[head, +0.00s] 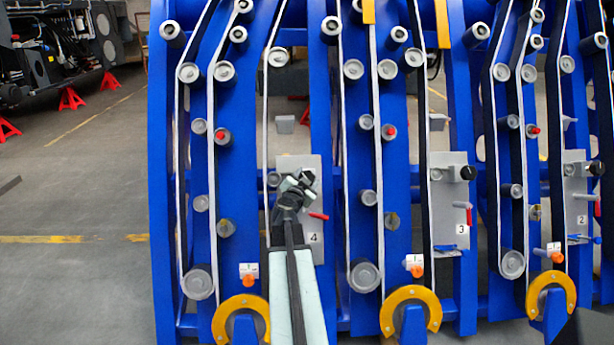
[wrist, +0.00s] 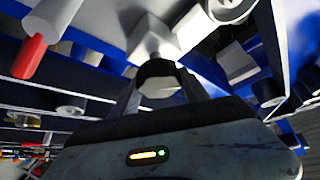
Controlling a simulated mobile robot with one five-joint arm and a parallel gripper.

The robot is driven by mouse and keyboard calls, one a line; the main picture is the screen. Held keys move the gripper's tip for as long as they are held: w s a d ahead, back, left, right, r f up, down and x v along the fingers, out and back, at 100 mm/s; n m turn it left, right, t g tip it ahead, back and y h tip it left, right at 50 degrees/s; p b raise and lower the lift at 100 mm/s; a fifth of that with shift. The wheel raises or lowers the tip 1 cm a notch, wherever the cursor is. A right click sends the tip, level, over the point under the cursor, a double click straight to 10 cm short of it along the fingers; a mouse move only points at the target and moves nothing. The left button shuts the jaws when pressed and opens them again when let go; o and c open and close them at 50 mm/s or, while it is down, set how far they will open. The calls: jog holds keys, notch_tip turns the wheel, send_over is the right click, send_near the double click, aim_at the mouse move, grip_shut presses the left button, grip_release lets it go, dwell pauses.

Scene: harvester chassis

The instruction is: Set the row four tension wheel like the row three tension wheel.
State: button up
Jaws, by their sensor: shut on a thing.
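The row four plate (head: 318,245), marked 4, is grey and partly hidden by my arm. A small grey wheel (head: 274,179) sits at its left edge by the belt. My gripper (head: 298,184) is at the plate's upper part, shut on a dark faceted knob (wrist: 160,80). The knob's dark end also shows in the head view (head: 309,174). A red handle (head: 318,216) on this plate lies nearly level; it shows at left in the wrist view (wrist: 30,55). The row three plate (head: 450,225) has a grey wheel (head: 435,174), a black knob (head: 468,172) and a near-upright red handle (head: 469,215).
Blue uprights (head: 340,260) with belts and rollers stand close around my gripper. A large roller (head: 364,275) and yellow arches (head: 410,293) are below. The row two plate (head: 576,185) is at right. Open floor (head: 80,200) lies to the left.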

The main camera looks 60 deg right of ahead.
jog(key=shift+w+m+g+p, duration=0.15)
jog(key=shift+m+g+p, duration=0.2)
jog(key=shift+m, duration=0.35)
jog(key=o, duration=1.4)
jog(key=shift+m, duration=0.3)
jog(key=p+v, duration=0.1)
jog(key=v, duration=0.7)
jog(key=shift+d, duration=0.1)
